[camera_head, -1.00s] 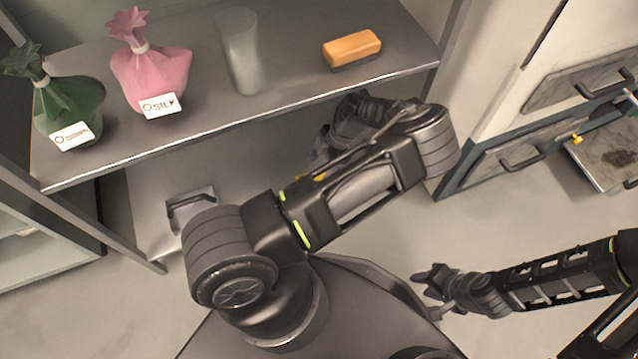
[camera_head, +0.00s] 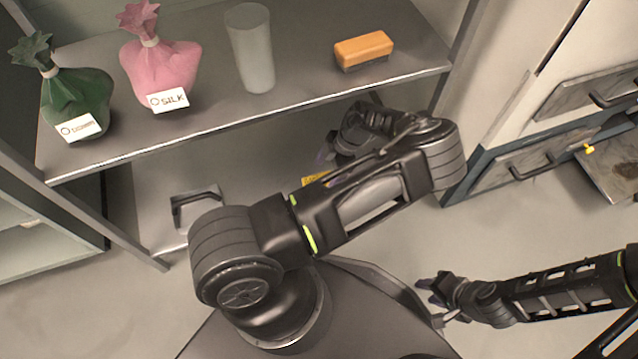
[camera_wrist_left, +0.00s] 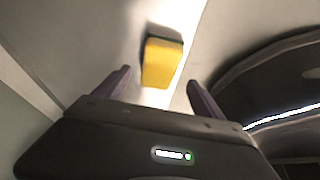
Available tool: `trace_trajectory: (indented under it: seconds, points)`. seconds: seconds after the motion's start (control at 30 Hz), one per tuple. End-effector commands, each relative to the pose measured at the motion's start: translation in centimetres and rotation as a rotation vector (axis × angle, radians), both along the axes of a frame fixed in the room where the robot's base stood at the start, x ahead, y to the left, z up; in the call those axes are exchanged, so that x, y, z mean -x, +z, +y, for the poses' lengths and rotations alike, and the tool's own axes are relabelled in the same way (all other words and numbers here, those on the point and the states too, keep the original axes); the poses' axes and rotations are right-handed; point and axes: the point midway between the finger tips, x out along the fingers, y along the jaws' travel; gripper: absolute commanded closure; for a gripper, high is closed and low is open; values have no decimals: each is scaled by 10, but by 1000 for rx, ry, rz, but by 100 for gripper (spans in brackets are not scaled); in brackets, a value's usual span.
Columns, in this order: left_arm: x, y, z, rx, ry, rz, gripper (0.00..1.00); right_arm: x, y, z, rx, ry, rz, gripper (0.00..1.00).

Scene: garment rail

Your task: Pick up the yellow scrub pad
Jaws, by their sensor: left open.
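The yellow scrub pad (camera_wrist_left: 162,62), with a dark edge along its far side, lies on a pale surface in the left wrist view. In the head view a bit of yellow (camera_head: 315,179) shows on the lower shelf, mostly hidden by my left arm. My left gripper (camera_wrist_left: 159,80) is open, its two purple fingers on either side of the pad's near end; I cannot tell whether they touch it. In the head view the left gripper (camera_head: 326,152) is largely hidden beneath the upper shelf's front edge. My right gripper (camera_head: 432,290) hangs over the floor, away from the pad.
The upper shelf (camera_head: 215,108) overhangs the left gripper. It holds a green bag (camera_head: 75,95), a pink bag (camera_head: 160,65), a frosted cup (camera_head: 251,50) and an orange block (camera_head: 363,48). A metal handle (camera_head: 196,200) stands on the lower shelf. Drawers (camera_head: 530,160) are at right.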

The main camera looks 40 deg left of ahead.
Motion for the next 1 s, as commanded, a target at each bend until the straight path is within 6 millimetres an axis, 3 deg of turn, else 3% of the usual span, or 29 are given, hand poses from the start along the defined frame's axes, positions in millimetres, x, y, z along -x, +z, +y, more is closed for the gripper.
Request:
trace_trajectory:
  seconds: [0.4,1.0]
  points:
    - [13,-47,14,-2,1,1,20,-4,-23,0,2,-5,-11,64]
    - [14,-47,14,0,0,0,20,-4,-22,1,2,-5,-11,64]
